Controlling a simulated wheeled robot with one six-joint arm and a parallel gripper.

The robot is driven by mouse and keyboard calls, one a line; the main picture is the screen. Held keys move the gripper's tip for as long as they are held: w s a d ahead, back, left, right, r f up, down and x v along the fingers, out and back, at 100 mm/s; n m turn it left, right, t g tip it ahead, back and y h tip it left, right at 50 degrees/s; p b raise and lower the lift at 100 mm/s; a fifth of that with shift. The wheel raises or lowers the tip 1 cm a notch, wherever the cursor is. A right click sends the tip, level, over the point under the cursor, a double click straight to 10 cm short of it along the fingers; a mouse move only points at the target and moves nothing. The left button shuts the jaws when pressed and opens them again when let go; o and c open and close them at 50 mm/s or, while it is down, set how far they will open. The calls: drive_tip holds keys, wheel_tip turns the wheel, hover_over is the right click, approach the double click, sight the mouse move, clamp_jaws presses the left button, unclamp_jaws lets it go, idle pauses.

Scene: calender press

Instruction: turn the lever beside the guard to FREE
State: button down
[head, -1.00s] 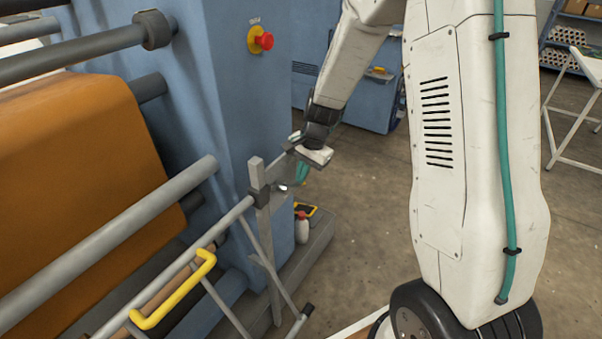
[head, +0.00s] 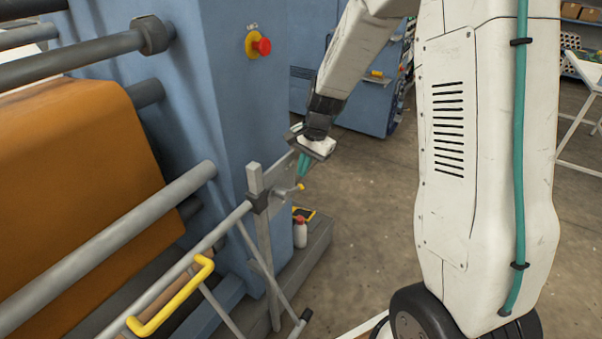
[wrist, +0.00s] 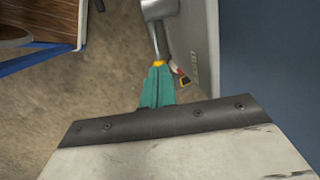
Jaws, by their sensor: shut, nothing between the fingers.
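The lever (head: 292,190) is a short grey bar with a yellow tip, low beside the post at the end of the guard. In the wrist view the grey lever (wrist: 160,38) runs down from a round grey hub to its yellow tip. The guard (head: 118,242) is a grey rail frame with a yellow handle (head: 172,300). My gripper (head: 303,176) has teal fingers pointing down just above the yellow tip. In the wrist view my gripper (wrist: 158,70) is shut and empty, its fingertips overlapping the tip; contact cannot be told. No FREE marking is readable.
The blue press column (head: 235,120) with a red button (head: 262,46) stands left of my gripper. A grey plate (head: 280,170) is close behind the lever. A white bottle with a red cap (head: 300,232) stands on the low plinth.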

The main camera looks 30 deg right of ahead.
drive_tip(key=w+d+v, duration=0.1)
drive_tip(key=d+v, duration=0.1)
drive_tip(key=v, duration=0.9)
drive_tip(key=shift+w+d, duration=0.3)
drive_tip(key=s+a+r+n+h, duration=0.1)
drive_tip(key=s+a+r+n, duration=0.25)
drive_tip(key=s, duration=0.35)
drive_tip(key=s+a+r+n, duration=0.25)
drive_tip(key=s+r, duration=0.25)
drive_tip(key=s, duration=0.3)
drive_tip(key=s+a+n+h, duration=0.1)
drive_tip(key=s+n, duration=0.4)
drive_tip(key=s, duration=1.1)
drive_tip(key=shift+s+a+n+h, duration=0.3)
drive_tip(key=shift+a+n, duration=0.1)
drive_tip(key=shift+a, duration=0.45)
drive_tip(key=shift+f, duration=0.1)
